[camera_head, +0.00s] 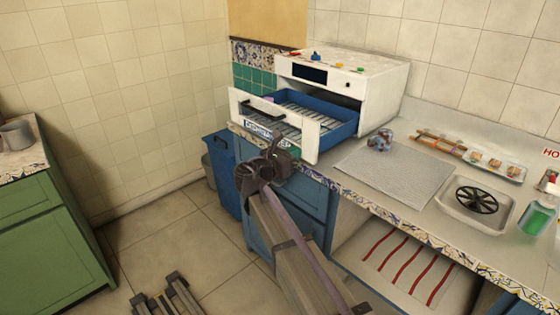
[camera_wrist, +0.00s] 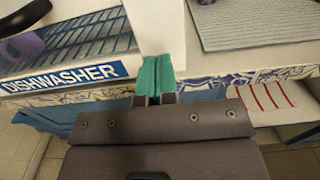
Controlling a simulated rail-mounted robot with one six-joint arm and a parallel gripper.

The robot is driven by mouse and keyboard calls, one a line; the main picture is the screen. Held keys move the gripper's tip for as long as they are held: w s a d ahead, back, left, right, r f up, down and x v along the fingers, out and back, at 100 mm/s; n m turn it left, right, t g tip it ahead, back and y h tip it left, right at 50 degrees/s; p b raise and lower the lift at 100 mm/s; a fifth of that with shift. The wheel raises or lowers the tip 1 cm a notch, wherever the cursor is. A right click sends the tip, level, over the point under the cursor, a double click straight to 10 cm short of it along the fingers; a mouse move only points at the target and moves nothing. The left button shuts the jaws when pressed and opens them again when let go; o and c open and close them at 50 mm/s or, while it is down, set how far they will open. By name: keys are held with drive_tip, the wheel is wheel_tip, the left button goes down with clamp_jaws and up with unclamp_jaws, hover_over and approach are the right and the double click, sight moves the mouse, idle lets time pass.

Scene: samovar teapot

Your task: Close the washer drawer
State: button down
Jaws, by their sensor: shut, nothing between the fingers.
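The white washer (camera_head: 375,83) stands on the counter against the tiled wall. Its drawer (camera_head: 318,132), with a white front and a blue inside holding a rack, is pulled out toward me. The drawer also shows at the upper left of the wrist view (camera_wrist: 70,45), above a blue DISHWASHER label (camera_wrist: 62,78). My gripper (camera_wrist: 157,75) is shut and empty, its teal fingertips together at the white right part of the drawer front. I cannot tell whether they touch it. In the head view my gripper (camera_head: 291,152) is just in front of the drawer, partly hidden by my arm.
A sink (camera_head: 475,205), a tray (camera_head: 490,166) and a green bottle (camera_head: 537,215) are farther right.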

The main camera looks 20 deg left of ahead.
sight(308, 146)
drive_tip(key=shift+x, duration=1.9)
